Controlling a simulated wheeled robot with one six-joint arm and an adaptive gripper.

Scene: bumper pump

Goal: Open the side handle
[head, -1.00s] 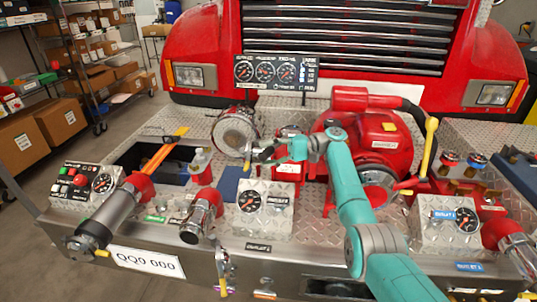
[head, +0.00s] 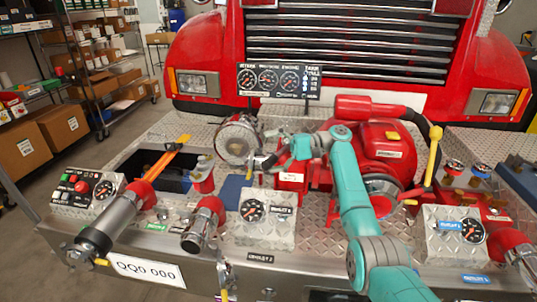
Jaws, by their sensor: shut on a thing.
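My gripper (head: 262,161) is at the end of the teal arm, in the middle of the head view, beside a round silver cap (head: 237,141). It appears shut on a small handle with a yellow tip (head: 249,172) at the lower right of that cap. The fingers cover most of the handle, so its exact angle and the grip on it are hard to see.
The red pump (head: 385,150) stands right behind my arm, with a tall yellow lever (head: 433,155) at its right. A gauge box (head: 265,220) is below my gripper. Silver pipes (head: 120,218) with red collars stick out at the left front.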

